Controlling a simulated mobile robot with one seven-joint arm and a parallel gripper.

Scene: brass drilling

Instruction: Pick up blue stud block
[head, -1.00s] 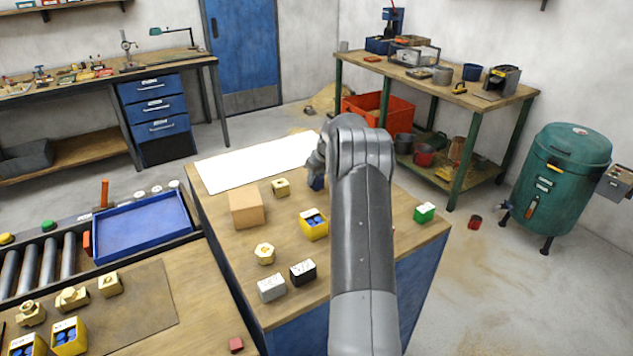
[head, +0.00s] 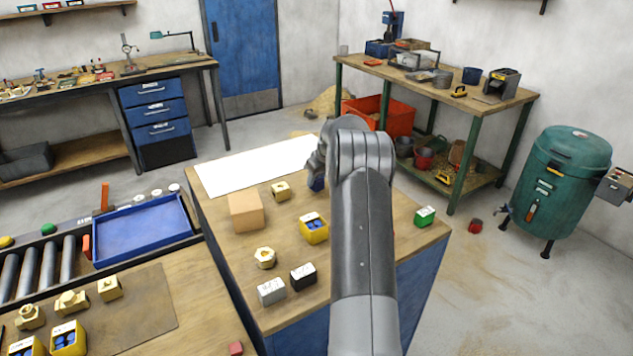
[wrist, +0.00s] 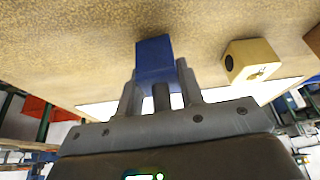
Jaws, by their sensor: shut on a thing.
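The blue stud block (wrist: 154,58) is between the two fingers of my gripper (wrist: 157,82) in the wrist view. The fingers are shut on its sides. In the head view the block (head: 316,184) shows only as a small dark blue patch beside my arm, near the white sheet on the wooden-topped bench. My gripper (head: 317,168) is mostly hidden there by my forearm. I cannot tell whether the block touches the bench top or is just above it.
A brass block (head: 281,191), a tan box (head: 245,211) and a yellow holder with blue pieces (head: 313,228) stand to the left of my arm. A green block (head: 425,216) stands to its right. The white sheet (head: 255,165) is clear.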

